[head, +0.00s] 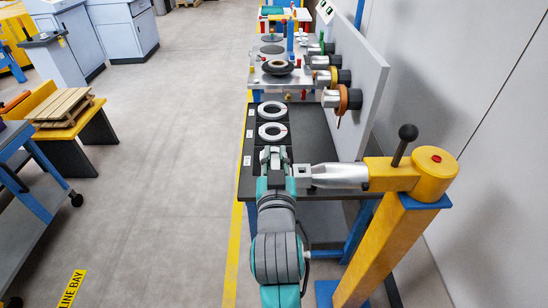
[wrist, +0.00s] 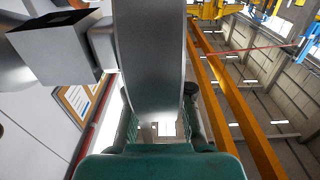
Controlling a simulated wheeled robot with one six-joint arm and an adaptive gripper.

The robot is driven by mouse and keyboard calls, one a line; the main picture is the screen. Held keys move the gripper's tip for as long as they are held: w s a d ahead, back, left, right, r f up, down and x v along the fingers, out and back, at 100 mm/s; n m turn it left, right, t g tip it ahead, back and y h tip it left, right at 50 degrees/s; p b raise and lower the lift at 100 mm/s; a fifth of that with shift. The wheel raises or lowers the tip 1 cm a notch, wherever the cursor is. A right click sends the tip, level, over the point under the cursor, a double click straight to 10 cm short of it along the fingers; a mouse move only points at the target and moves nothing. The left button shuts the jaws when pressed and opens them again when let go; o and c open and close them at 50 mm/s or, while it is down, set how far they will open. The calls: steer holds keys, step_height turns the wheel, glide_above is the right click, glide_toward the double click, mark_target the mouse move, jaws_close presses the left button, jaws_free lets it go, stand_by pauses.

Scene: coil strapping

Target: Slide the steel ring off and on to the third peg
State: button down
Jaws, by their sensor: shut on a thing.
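My gripper (head: 274,155) is at the near end of the black bench, left of the square tip of a steel mandrel (head: 340,174) on a yellow post. In the wrist view my gripper (wrist: 158,135) is shut on a broad grey steel band, which I take to be the steel ring (wrist: 150,60). The mandrel's square tip (wrist: 55,48) is left of the band there, and the band looks off it. The ring is hardly seen in the head view.
Two pale rings (head: 272,110) (head: 272,132) lie flat on the black bench top (head: 310,135) beyond my gripper. A black lever (head: 405,140) stands on the yellow head (head: 410,172) at right. The floor (head: 165,120) to the left is clear.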

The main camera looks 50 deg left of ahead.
steer(key=shift+s+a, duration=0.15)
steer(key=shift+a, duration=0.05)
stand_by(0.3)
steer(key=shift+s+a, duration=0.2)
steer(key=shift+s, duration=0.05)
stand_by(0.6)
